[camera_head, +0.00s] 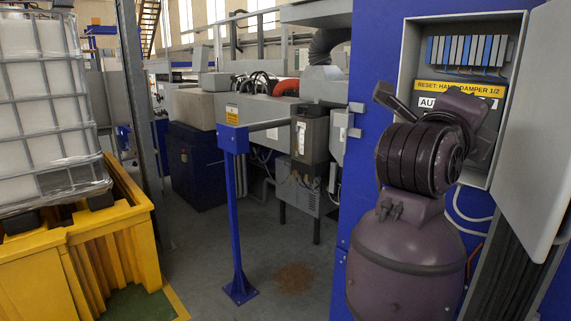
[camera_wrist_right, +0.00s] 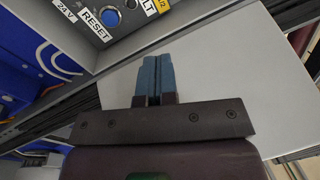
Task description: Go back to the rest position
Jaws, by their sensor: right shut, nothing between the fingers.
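My right gripper (camera_wrist_right: 155,76) shows in the right wrist view with its two blue fingers together and nothing between them. Behind the fingers is the plain grey cabinet door (camera_wrist_right: 220,75). In the head view my right arm rises at the lower right, and its dark wrist stands in front of the open control cabinet (camera_head: 407,65). The fingertips cannot be made out clearly there. My left arm and gripper are not in view.
A panel with a blue button (camera_wrist_right: 110,17) labelled RESET lies above the fingers in the wrist view. The open door (camera_head: 540,120) stands right of my arm. A blue post (camera_head: 235,210) and a yellow pallet stand (camera_head: 120,230) are further left.

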